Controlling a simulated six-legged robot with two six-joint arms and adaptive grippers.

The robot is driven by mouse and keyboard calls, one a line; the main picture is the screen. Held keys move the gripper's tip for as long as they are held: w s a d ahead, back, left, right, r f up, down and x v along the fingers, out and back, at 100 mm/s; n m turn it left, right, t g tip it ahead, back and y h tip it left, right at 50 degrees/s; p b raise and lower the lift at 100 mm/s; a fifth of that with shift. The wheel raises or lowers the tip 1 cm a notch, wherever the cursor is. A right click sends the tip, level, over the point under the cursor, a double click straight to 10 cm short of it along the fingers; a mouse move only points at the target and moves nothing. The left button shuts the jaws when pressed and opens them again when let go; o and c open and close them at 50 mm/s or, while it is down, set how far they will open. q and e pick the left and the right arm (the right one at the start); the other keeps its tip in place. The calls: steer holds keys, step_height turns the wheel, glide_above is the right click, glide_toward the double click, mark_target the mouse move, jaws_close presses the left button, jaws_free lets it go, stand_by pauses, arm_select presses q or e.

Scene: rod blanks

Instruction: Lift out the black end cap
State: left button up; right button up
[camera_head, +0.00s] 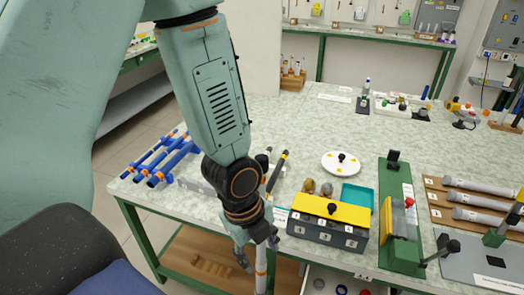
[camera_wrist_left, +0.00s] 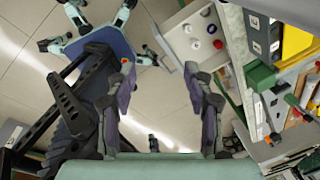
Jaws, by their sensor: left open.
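My left gripper (camera_head: 252,256) hangs at the front edge of the table, left of the open drawer (camera_head: 308,274). In the left wrist view its two fingers (camera_wrist_left: 165,98) are spread wide with nothing between them, only floor below. The drawer also shows in that view (camera_wrist_left: 181,53), above and right of the fingers. It holds several small round pieces. I cannot tell for sure which piece is the black end cap. My right gripper is not seen.
A grey box with a yellow top (camera_head: 330,206) stands near the table edge above the drawer. Right of it is a green fixture (camera_head: 397,180).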

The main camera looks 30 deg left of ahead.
mark_target(262, 158)
arm_select(q)
steer(key=w+a+r+m+t+y+p, duration=0.1)
steer(key=w+a+r+m+p, duration=0.2)
steer(key=r, duration=0.5)
steer(key=a+r+m+y+p, duration=0.1)
steer(key=r+m+p, duration=0.35)
steer(key=r, duration=0.25)
steer(key=w+a+r+m+t+p, duration=0.15)
steer(key=r+m, duration=0.25)
steer(key=r, duration=0.4)
steer(key=shift+g, duration=0.25)
steer(key=x, duration=0.2)
steer(key=w+b+x, duration=0.1)
steer(key=x, duration=0.1)
steer(key=b+x, duration=0.1)
steer(key=x, duration=0.1)
steer(key=shift+w+d, duration=0.2)
steer(key=shift+d, duration=0.1)
steer(key=shift+w+f, duration=0.1)
steer(key=shift+f, duration=0.3)
steer(key=shift+w+d+r, duration=0.1)
steer(key=shift+d, duration=0.1)
steer(key=shift+a, duration=0.2)
steer(key=c, duration=0.6)
steer(key=shift+c, duration=0.7)
steer(key=shift+d, duration=0.15)
steer(key=shift+c, duration=0.3)
